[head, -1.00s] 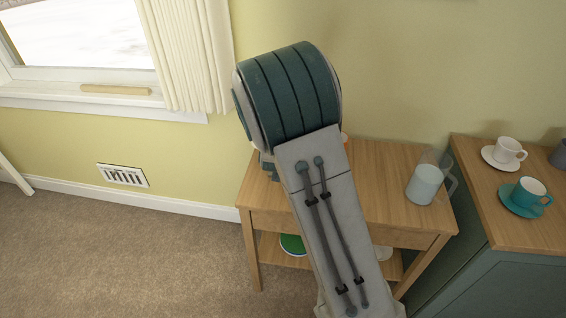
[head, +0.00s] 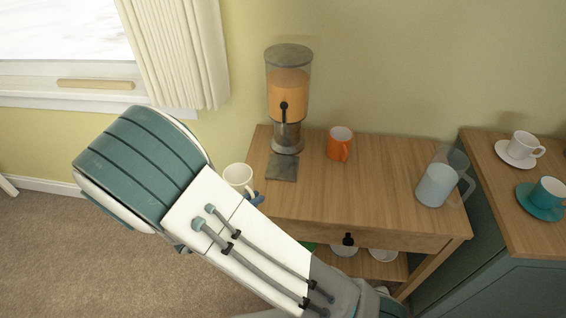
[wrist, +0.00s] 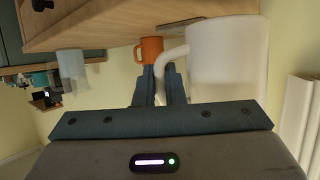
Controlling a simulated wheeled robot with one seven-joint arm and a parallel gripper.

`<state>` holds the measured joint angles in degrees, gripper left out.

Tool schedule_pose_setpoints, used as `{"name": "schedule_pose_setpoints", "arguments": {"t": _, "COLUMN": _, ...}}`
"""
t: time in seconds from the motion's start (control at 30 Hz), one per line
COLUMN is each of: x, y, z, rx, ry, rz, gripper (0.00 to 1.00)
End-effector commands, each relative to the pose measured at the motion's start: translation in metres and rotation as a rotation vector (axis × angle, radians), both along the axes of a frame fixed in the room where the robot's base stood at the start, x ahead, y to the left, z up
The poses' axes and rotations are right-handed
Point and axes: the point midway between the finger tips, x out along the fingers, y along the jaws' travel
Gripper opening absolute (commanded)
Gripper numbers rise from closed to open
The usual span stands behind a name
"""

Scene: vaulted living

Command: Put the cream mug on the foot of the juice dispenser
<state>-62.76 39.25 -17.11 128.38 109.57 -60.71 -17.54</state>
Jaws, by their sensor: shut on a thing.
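The cream mug (head: 237,177) is in the air just left of the wooden table, in the head view. My gripper (head: 257,198) is shut on its handle, partly hidden behind my arm. In the wrist view the cream mug (wrist: 228,58) is large, with its handle between my fingers (wrist: 160,84). The juice dispenser (head: 288,90), with orange juice and a dark tap, stands at the table's back left. Its foot (head: 282,168), a flat dark plate, sticks out in front, bare, to the right of the mug.
An orange mug (head: 340,144) stands right of the dispenser. A glass pitcher (head: 436,184) is at the right of the table (head: 345,205). A cabinet (head: 535,225) beside it holds a white cup (head: 524,144) and a teal cup (head: 547,190). The table's middle is clear.

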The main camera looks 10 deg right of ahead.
Motion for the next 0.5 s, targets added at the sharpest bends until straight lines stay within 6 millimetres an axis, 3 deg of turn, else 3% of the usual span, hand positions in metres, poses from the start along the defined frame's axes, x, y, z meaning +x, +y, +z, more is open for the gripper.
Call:
{"name": "schedule_pose_setpoints", "arguments": {"t": 0.17, "x": 0.011, "y": -0.021, "z": 0.0, "rx": -0.002, "ry": -0.002, "rz": -0.016, "gripper": 0.0}}
{"name": "schedule_pose_setpoints", "arguments": {"t": 0.5, "x": 0.065, "y": -0.088, "z": -0.001, "rx": -0.002, "ry": -0.003, "rz": -0.013, "gripper": 0.0}}
